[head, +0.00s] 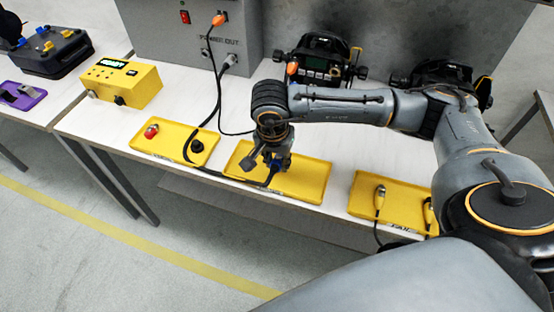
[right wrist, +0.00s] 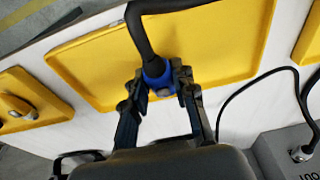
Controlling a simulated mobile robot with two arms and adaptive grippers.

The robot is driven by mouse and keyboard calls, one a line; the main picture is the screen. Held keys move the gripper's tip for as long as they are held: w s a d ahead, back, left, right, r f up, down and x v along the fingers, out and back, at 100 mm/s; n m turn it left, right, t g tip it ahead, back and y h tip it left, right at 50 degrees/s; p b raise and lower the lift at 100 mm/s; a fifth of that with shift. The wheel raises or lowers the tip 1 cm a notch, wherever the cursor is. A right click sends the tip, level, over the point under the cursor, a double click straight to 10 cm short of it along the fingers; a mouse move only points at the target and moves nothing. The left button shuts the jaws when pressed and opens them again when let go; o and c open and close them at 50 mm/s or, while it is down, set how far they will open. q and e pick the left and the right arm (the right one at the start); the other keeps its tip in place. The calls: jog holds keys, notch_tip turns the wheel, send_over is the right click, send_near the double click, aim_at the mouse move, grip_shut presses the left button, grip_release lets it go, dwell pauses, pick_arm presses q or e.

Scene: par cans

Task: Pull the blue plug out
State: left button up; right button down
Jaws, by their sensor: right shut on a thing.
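The blue plug (right wrist: 157,74) is on a thick black cable (right wrist: 141,35). In the right wrist view my right gripper (right wrist: 159,88) is shut on the plug, with one finger on each side. In the head view the gripper (head: 273,166) points down over the middle yellow tray (head: 310,184), and a bit of the blue plug (head: 272,179) shows below it. I cannot tell whether the plug touches the tray. My left gripper is in neither view.
The left yellow tray (head: 172,135) holds a red-topped part (head: 151,131) and a black part (head: 197,146). A grey power box (head: 190,40) with cables stands behind. A yellow meter (head: 125,83) is at left.

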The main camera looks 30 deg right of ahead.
jog(key=shift+f, duration=0.15)
jog(key=c, duration=1)
grip_release()
